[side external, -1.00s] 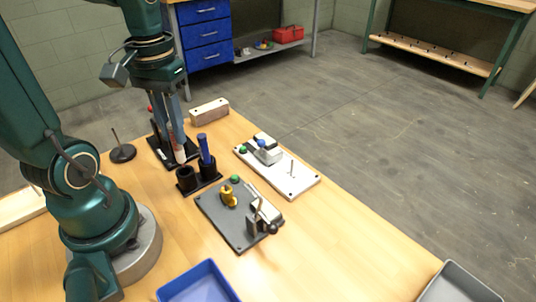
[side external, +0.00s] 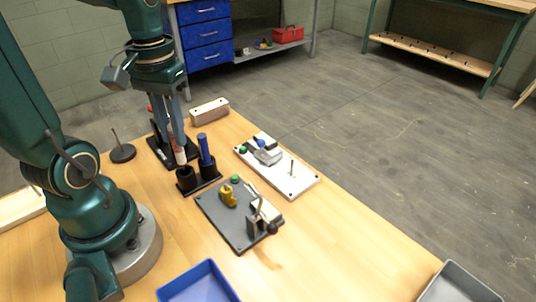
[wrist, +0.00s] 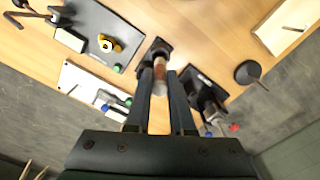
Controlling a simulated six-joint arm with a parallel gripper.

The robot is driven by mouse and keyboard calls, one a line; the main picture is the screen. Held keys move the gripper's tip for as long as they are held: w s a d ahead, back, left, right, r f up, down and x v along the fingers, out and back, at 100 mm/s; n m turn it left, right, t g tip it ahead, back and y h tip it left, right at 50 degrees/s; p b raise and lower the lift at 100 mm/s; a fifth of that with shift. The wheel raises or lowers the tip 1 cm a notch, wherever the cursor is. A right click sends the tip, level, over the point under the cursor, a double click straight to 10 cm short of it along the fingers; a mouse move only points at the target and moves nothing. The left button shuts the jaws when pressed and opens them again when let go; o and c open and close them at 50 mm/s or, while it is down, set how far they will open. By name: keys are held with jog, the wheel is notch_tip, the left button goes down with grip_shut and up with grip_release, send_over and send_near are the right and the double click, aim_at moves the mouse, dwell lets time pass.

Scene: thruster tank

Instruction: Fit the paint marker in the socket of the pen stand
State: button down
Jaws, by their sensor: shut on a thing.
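My gripper (side external: 177,140) is shut on the paint marker (wrist: 160,76), a slim piece with white and brown-red parts between the two fingers in the wrist view. The marker's pale lower part (side external: 181,157) shows below the fingers in the side view, roughly upright. The black pen stand (side external: 199,186) is on the table just below and in front of it. Its left socket (side external: 185,175) looks open, and the marker is over or close to it; whether the tip is inside is unclear. A blue marker (side external: 204,148) stands in the right socket.
A black fixture (side external: 158,153) stands right behind the gripper. A grey plate (side external: 229,222) with a yellow part and a clamp lies in front; a white plate (side external: 295,184) lies to the right. A wooden block (side external: 209,111) is behind. A blue tray (side external: 199,284) sits at the front edge.

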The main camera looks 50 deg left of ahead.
aim_at(181, 162)
jog(key=shift+f, duration=0.85)
dwell(0.3)
jog(key=shift+f, duration=0.4)
jog(key=shift+f, duration=0.4)
jog(key=shift+f, duration=0.35)
jog(key=shift+f, duration=0.3)
dwell(0.6)
jog(key=c, duration=0.7)
grip_release()
